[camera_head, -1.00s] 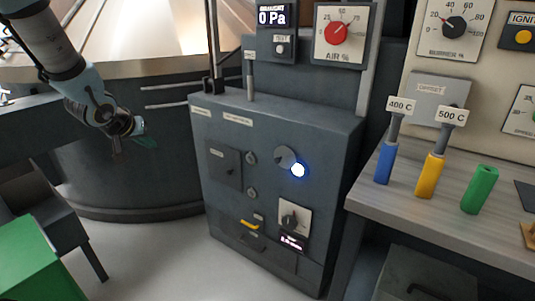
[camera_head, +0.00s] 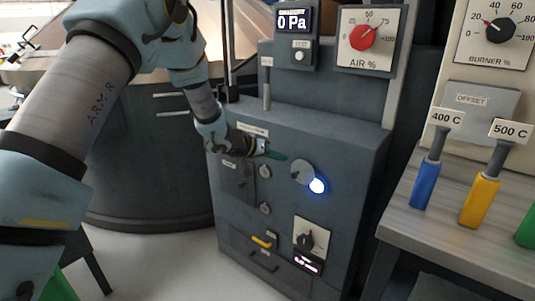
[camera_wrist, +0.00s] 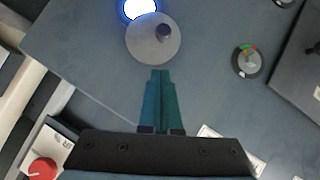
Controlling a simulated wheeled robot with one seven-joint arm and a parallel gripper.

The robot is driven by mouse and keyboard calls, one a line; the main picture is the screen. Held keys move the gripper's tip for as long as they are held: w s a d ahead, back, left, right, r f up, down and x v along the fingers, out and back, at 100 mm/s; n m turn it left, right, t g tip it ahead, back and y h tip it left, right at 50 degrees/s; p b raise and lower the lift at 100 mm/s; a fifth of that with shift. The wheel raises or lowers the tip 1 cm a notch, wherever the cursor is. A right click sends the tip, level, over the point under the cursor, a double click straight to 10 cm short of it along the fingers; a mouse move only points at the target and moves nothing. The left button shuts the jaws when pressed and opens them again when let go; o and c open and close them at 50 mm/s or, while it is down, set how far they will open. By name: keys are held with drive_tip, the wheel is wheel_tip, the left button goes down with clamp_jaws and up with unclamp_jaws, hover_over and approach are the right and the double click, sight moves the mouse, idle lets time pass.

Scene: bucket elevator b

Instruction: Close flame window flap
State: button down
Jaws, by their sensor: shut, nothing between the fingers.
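The flame window flap is a round grey disc (camera_head: 302,172) on the front of the dark grey cabinet (camera_head: 345,150). A glowing blue-white window (camera_head: 318,186) shows beside it, at its lower right, largely uncovered. The wrist view shows the disc (camera_wrist: 148,48) with a small dark knob (camera_wrist: 164,32) and the glowing window (camera_wrist: 140,9) beyond it. My gripper (camera_head: 282,156) is just up and left of the disc. In the wrist view its green fingers (camera_wrist: 161,74) are together and empty, pointing at the disc, with no clear contact visible.
A square dark panel (camera_head: 236,183) and small round fittings (camera_head: 264,171) are left of the flap. A dial (camera_head: 308,240) and yellow handle (camera_head: 262,242) are below. A bench (camera_head: 455,240) with blue (camera_head: 425,185) and yellow (camera_head: 480,200) handles stands at right.

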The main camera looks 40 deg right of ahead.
sight(303, 183)
drive_tip(key=shift+s+d+f, duration=0.25)
drive_tip(key=shift+d+f, duration=0.05)
drive_tip(key=shift+f, duration=0.35)
drive_tip(key=shift+s+d+f, duration=0.3)
drive_tip(key=shift+f, duration=0.35)
drive_tip(key=shift+s+d+f, duration=0.25)
drive_tip(key=shift+d+f, duration=0.05)
drive_tip(key=shift+f, duration=0.35)
drive_tip(key=shift+w+f+n+g+h+p, duration=0.1)
drive_tip(key=shift+f+n+g+h+p, duration=0.25)
drive_tip(key=shift+p, duration=0.45)
drive_tip(key=s+d+f+n+g+h+b, duration=0.1)
drive_tip(key=s+f+n+g+h+b, duration=0.3)
drive_tip(key=f+n, duration=0.4)
drive_tip(key=n+g+h+b, duration=0.1)
drive_tip(key=b, duration=0.1)
drive_tip(key=shift+s+b, duration=0.3)
drive_tip(key=shift+s, duration=0.05)
drive_tip(key=shift+s+d+h, duration=0.1)
drive_tip(key=shift+h, duration=0.15)
